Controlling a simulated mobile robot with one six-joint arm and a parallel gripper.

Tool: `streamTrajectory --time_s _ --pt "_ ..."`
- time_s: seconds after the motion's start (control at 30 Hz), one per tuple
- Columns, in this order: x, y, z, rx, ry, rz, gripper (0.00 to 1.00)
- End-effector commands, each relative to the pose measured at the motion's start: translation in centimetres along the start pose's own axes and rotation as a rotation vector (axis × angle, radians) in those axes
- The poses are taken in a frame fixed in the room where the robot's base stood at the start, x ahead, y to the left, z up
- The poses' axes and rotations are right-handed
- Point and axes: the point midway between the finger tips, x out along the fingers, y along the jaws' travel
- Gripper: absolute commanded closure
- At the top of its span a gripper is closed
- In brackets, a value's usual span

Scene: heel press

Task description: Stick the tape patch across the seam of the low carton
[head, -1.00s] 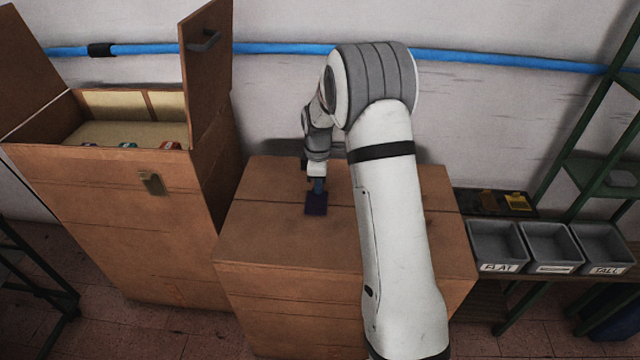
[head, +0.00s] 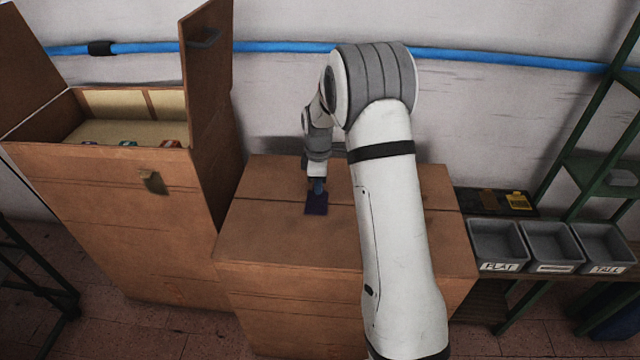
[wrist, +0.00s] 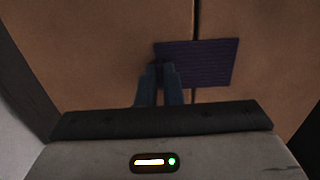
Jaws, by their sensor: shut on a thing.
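The low carton (head: 270,235) stands in the middle of the head view with its top closed and a dark seam running across it. The tape patch is a dark purple square (head: 316,205) at the carton's top, lying over the line of the seam. In the wrist view the patch (wrist: 208,62) covers part of the seam, which shows above and below it. My gripper (head: 318,190) points down at the patch. In the wrist view my gripper (wrist: 166,68) is shut on the patch's left edge. I cannot tell whether the patch's underside touches the carton fully.
A tall open carton (head: 110,220) with raised flaps stands close on the left. Grey bins (head: 497,242) with labels sit on a bench at the right, by a green shelf rack (head: 590,175). A blue pipe (head: 270,48) runs along the wall behind.

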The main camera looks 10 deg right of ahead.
Motion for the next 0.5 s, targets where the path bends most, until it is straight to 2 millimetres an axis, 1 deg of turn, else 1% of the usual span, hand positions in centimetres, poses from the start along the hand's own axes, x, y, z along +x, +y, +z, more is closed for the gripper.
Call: streamTrajectory --time_s 0.03,0.17,0.2,0.5 --pt "0.28 -0.14 0.05 0.000 -0.002 -0.005 1.00" --pt "0.32 -0.17 0.07 0.000 -0.002 -0.006 1.00" --pt "0.33 -0.17 0.07 0.000 -0.002 -0.006 0.93" --pt "0.33 -0.20 0.09 0.001 -0.002 -0.007 0.68"
